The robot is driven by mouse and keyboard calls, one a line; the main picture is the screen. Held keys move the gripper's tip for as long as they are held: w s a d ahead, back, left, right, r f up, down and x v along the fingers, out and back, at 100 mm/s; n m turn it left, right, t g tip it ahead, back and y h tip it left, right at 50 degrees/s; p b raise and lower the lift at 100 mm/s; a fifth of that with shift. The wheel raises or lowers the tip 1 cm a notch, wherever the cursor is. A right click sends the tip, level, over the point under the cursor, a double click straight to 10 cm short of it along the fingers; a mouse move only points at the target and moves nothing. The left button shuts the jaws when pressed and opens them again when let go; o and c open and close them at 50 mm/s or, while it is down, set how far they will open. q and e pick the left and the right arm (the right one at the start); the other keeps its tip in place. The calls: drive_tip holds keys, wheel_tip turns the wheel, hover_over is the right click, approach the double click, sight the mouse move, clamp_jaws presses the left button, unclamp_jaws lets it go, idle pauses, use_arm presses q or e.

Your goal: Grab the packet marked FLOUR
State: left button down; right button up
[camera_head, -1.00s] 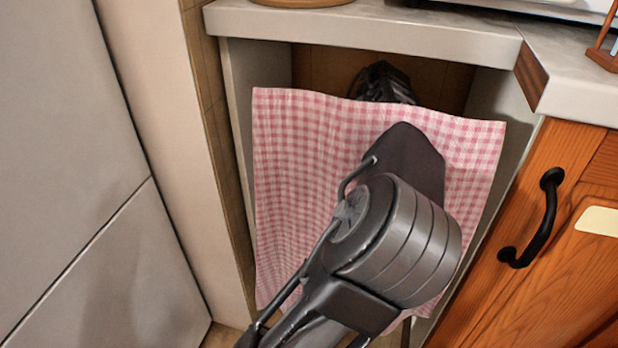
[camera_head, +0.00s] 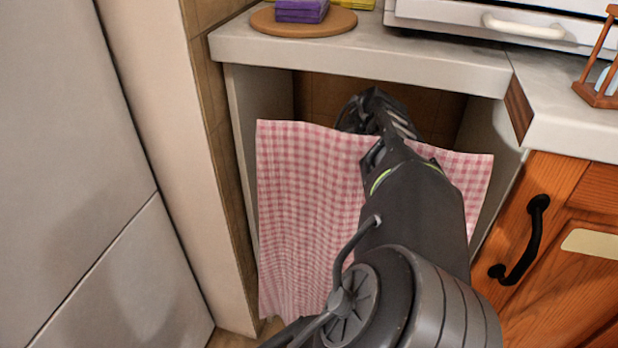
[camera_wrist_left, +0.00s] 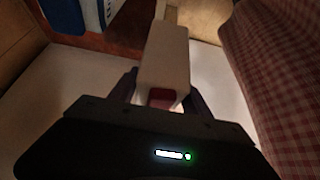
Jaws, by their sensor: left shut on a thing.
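My left gripper shows in the left wrist view (camera_wrist_left: 160,95), shut on a pale, box-shaped packet (camera_wrist_left: 167,55) with a dark red patch at its near end. No FLOUR lettering can be read on it. In the head view my left gripper (camera_head: 375,112) is above the top edge of a pink checked curtain (camera_head: 310,200), in the opening under the counter. The held packet is hidden there by my own arm and gripper. My right gripper is not in view.
A blue and white item (camera_wrist_left: 75,15) stands beyond the gripper in the wrist view. The curtain hangs close on the right there. The grey counter (camera_head: 370,55) overhangs the opening, and a wooden cabinet door (camera_head: 570,290) with a black handle is at right.

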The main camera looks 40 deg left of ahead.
sight(287, 231)
use_arm(q)
drive_tip(key=s+d+p, duration=0.1)
drive_tip(key=s+d, duration=0.2)
drive_tip(key=s, duration=0.5)
drive_tip(key=shift+s, duration=0.15)
